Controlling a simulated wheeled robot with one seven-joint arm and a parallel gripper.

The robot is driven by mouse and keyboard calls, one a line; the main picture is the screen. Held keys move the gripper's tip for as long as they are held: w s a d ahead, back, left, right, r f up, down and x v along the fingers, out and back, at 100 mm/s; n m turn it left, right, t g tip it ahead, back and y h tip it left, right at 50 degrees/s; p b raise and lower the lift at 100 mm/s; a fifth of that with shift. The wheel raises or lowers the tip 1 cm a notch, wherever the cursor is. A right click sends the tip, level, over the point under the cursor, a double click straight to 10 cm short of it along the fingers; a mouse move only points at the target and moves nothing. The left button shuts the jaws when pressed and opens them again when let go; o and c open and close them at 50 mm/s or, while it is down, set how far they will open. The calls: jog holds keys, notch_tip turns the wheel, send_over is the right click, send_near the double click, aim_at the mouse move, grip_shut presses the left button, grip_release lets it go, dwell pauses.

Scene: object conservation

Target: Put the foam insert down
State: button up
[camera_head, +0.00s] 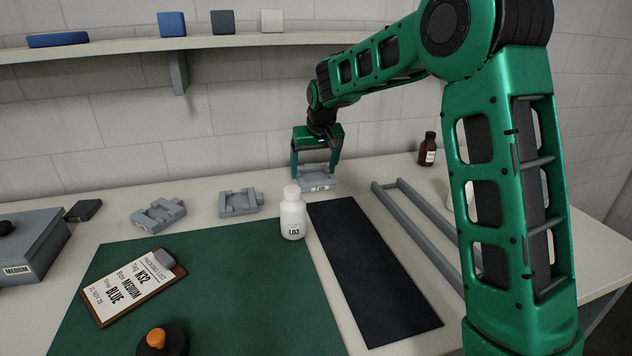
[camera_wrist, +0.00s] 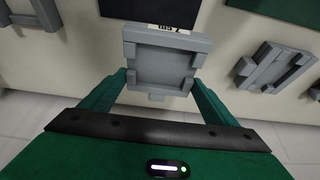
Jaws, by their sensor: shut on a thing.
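The foam insert is a grey block with a square recess and a small white label. It shows between my gripper's fingers in the head view (camera_head: 318,184) and in the wrist view (camera_wrist: 161,68). My gripper (camera_head: 316,172) is shut on it, with one finger at each side. It is at the back of the table, just behind the black mat (camera_head: 365,268). I cannot tell whether the insert touches the table top. Two similar grey inserts lie on the table to the left, one nearer (camera_head: 240,203) and one farther left (camera_head: 159,215).
A white bottle (camera_head: 293,218) stands close by, at the green mat's (camera_head: 215,300) edge. Grey rails (camera_head: 425,225) lie right of the black mat, and a brown bottle (camera_head: 428,150) stands behind them. A clipboard (camera_head: 133,285) and a grey box (camera_head: 25,250) are at left.

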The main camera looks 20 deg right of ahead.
aim_at(315, 176)
jog(key=shift+d+f, duration=0.15)
jog(key=shift+f, duration=1.9)
jog(key=shift+f, duration=0.3)
jog(key=o, duration=1)
jog(key=shift+r, duration=0.45)
jog(key=v, duration=1.1)
jog(key=shift+s+r, duration=0.25)
jog(key=shift+r, duration=0.1)
